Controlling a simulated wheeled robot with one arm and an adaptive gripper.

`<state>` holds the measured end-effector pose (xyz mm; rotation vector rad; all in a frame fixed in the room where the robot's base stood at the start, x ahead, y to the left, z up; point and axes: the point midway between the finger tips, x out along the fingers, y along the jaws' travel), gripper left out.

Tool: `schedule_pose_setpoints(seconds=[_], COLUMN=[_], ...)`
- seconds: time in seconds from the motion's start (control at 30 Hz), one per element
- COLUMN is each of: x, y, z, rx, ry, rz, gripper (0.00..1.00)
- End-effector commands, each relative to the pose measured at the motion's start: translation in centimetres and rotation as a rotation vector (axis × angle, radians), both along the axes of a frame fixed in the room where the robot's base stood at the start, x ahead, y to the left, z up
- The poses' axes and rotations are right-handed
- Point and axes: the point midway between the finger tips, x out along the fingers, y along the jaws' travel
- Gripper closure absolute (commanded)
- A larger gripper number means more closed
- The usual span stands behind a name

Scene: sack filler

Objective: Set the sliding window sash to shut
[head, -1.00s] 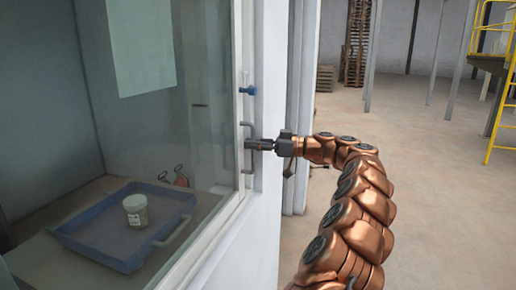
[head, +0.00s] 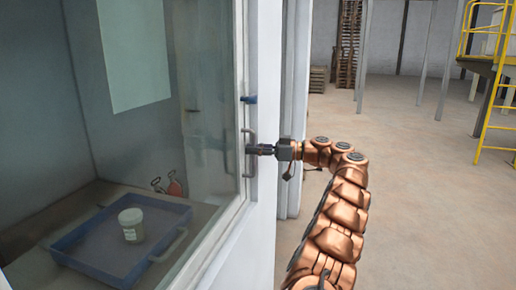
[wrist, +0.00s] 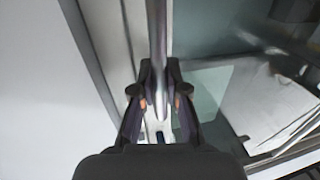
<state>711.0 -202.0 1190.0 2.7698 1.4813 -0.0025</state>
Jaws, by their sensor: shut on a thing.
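The sliding window sash (head: 205,160) is a large glass pane in a pale frame at the left of the head view. A grey upright bar handle (head: 252,135) sits on its right edge. My gripper (head: 257,149) is shut on this handle, reaching in from the right. In the wrist view, the fingers of my gripper (wrist: 159,95) close around the handle bar (wrist: 158,30), with the glass to the right. The fingertips partly hide the handle's middle. A small blue catch (head: 249,99) is on the frame above the handle.
Behind the glass, a blue tray (head: 75,240) holds a lidded white jar (head: 132,226). A white wall panel (head: 265,225) stands right of the sash. Open floor (head: 420,180) lies to the right, with yellow railings (head: 487,100) and stacked pallets (head: 349,45) farther back.

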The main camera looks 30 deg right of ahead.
Motion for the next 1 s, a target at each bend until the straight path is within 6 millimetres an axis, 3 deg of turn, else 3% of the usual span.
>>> schedule_pose_setpoints(seconds=[0.37, 0.4, 0.63, 1.0], x=[0.24, 0.25, 0.25, 0.07], y=[-0.34, -0.37, -0.17, -0.31], z=[0.44, 0.45, 0.23, 0.05], rx=[0.003, 0.003, 0.002, 0.001], ry=[-0.009, -0.009, -0.005, -0.002], rz=[-0.013, -0.014, -0.008, -0.004], gripper=[1.00, 0.84, 0.61, 0.61])
